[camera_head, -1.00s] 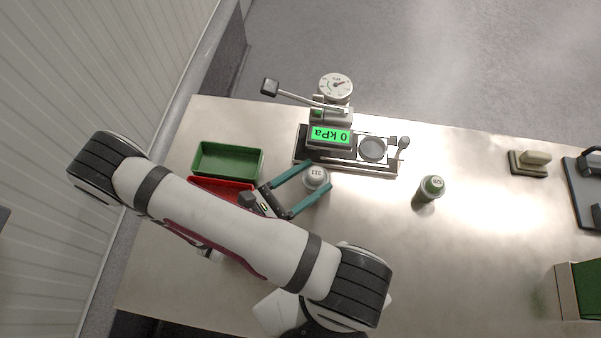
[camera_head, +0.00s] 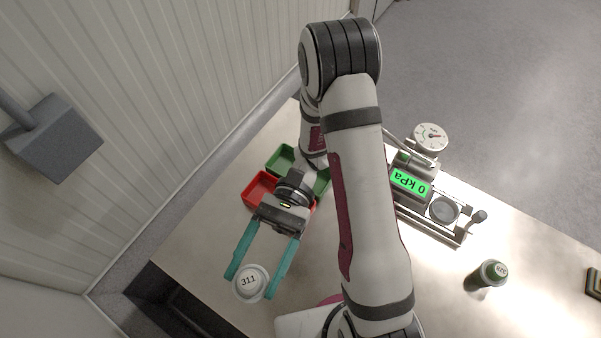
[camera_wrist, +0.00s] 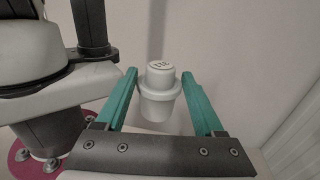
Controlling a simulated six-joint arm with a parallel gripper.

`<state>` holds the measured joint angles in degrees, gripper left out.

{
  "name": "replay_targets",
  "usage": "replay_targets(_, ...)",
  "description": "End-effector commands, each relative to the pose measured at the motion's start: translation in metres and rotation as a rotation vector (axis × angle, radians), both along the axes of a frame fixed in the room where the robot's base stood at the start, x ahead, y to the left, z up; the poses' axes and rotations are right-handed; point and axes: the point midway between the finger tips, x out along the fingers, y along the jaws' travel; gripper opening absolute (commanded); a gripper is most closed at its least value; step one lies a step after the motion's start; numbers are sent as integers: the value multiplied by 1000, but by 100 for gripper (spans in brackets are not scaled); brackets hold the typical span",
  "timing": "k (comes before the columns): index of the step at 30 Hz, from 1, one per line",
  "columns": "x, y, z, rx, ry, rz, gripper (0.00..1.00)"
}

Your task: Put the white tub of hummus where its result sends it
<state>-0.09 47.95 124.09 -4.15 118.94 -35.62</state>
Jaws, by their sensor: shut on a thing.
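The white tub (camera_head: 248,284) has a lid marked 311. My gripper (camera_head: 250,280) is shut on it, one teal finger on each side. The tub is held toward the table's near left edge, away from the trays. In the wrist view the tub (camera_wrist: 160,92) sits upright-looking between the teal finger ends. The red tray (camera_head: 250,198) and the green tray (camera_head: 280,158) stand side by side behind my gripper, partly hidden by my arm. The tester's green display (camera_head: 410,184) reads 0 kPa, and its round chamber plate (camera_head: 443,209) is bare.
A dark green-capped bottle (camera_head: 490,275) stands on the right of the table. A grey box (camera_head: 52,137) on the ribbed wall juts out at left. A dark gap lies below the table's left edge.

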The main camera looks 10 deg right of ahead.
Motion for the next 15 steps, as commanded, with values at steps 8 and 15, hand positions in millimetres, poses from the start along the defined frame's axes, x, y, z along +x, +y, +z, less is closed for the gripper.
replay_targets(8, 87, 37, 11, -3, 3, -759, 0)
replay_targets(15, 183, -6, -7, -5, 9, -1421, 0)
